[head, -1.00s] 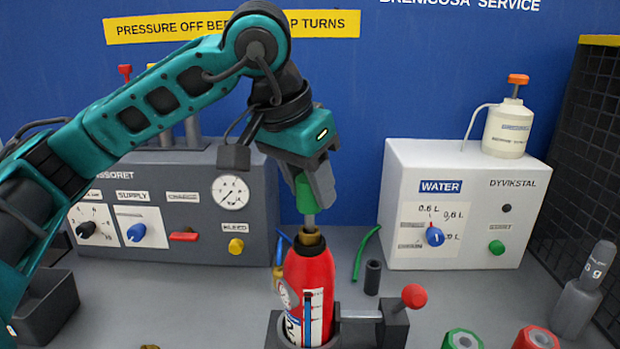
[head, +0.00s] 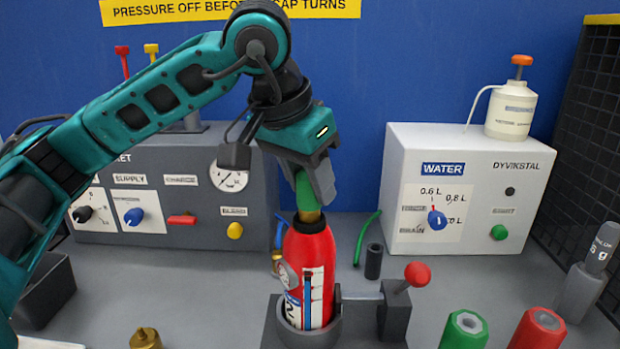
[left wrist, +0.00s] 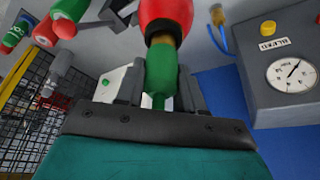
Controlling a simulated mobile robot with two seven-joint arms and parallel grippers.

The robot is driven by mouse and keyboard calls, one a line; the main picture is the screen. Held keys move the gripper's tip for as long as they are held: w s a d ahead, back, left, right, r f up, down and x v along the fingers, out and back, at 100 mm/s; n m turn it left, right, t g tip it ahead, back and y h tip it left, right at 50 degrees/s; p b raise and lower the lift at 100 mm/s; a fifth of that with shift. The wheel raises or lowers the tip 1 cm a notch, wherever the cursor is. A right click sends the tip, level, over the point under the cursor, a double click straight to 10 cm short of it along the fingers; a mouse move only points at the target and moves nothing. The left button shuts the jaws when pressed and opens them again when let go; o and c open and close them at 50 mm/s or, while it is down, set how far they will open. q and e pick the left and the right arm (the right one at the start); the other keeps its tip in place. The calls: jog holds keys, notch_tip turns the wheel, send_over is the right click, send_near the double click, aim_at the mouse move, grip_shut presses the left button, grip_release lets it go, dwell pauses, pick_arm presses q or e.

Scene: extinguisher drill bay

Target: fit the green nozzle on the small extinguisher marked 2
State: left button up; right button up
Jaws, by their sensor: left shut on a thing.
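The green nozzle (head: 305,193) points down in my left gripper (head: 312,188), which is shut on it. Its lower end meets the brass neck (head: 309,216) on top of the red extinguisher (head: 312,250); I cannot tell how firmly it is seated. In the left wrist view the green nozzle (left wrist: 161,75) lies between the fingers, in line with the brass neck (left wrist: 163,41) and the red body (left wrist: 166,10). The extinguisher stands upright in a grey clamp (head: 275,328) with a red-knobbed lever (head: 417,274). No number 2 is readable on it. My right gripper is not in view.
A grey panel with a gauge (head: 229,177) stands behind at left, a white water box (head: 470,225) behind at right. Green (head: 464,330) and red (head: 538,328) hexagonal pieces stand front right.

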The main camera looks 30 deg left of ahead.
pick_arm(q)
jog(key=o, duration=1.2)
jog(key=p+v, duration=0.1)
jog(key=v, duration=1.2)
jog(key=shift+f, duration=0.1)
